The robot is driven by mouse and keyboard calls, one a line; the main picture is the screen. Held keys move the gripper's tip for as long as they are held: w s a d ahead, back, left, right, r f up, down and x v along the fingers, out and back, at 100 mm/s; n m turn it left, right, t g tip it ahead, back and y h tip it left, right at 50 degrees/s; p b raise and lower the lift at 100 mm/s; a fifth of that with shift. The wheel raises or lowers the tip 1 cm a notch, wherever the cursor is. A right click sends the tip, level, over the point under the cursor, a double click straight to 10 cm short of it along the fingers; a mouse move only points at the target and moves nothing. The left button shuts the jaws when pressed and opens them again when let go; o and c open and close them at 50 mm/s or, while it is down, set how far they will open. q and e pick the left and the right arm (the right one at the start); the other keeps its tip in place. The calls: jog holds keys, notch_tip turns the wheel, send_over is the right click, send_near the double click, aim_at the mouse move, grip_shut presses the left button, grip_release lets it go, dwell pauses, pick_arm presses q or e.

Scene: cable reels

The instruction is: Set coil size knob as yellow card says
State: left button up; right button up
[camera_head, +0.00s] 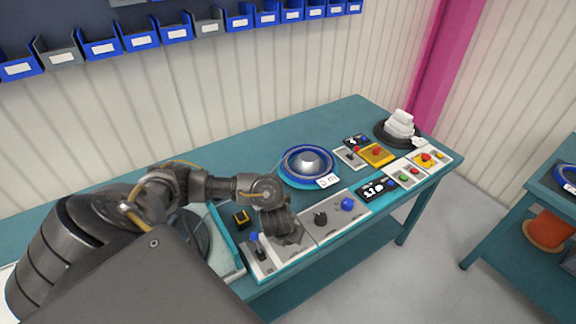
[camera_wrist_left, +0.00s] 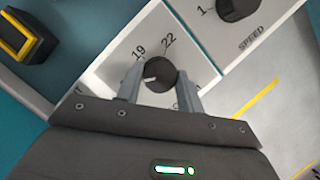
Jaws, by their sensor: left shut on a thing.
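The coil size knob (camera_wrist_left: 160,69) is a round black knob on a pale panel (camera_wrist_left: 205,75). My left gripper (camera_wrist_left: 161,76) is shut on it, one finger on each side. A white mark on the knob points to the left, below the printed 19. The number 22 shows above the knob; other print on the panel is partly hidden by the fingers. In the head view my left gripper (camera_head: 285,232) covers the knob. I cannot make out a yellow card in either view. My right gripper is not in view.
A second knob marked SPEED (camera_wrist_left: 238,8) sits on the adjoining panel. A black and yellow block (camera_head: 241,217) lies left of the panels. A blue reel (camera_head: 309,161) stands behind them. A yellow box with a red button (camera_head: 376,153) is farther right.

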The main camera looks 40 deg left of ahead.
pick_arm(q)
jog(key=shift+w+r+n+p, duration=0.1)
jog(key=shift+n+p, duration=0.2)
jog(key=shift+p, duration=0.05)
dwell(0.3)
jog(key=o, duration=1)
jog(key=p+v, duration=0.7)
jog(key=v, duration=0.3)
jog(key=shift+r, duration=0.3)
jog(key=shift+s+d+f, duration=0.1)
jog(key=shift+s, duration=0.15)
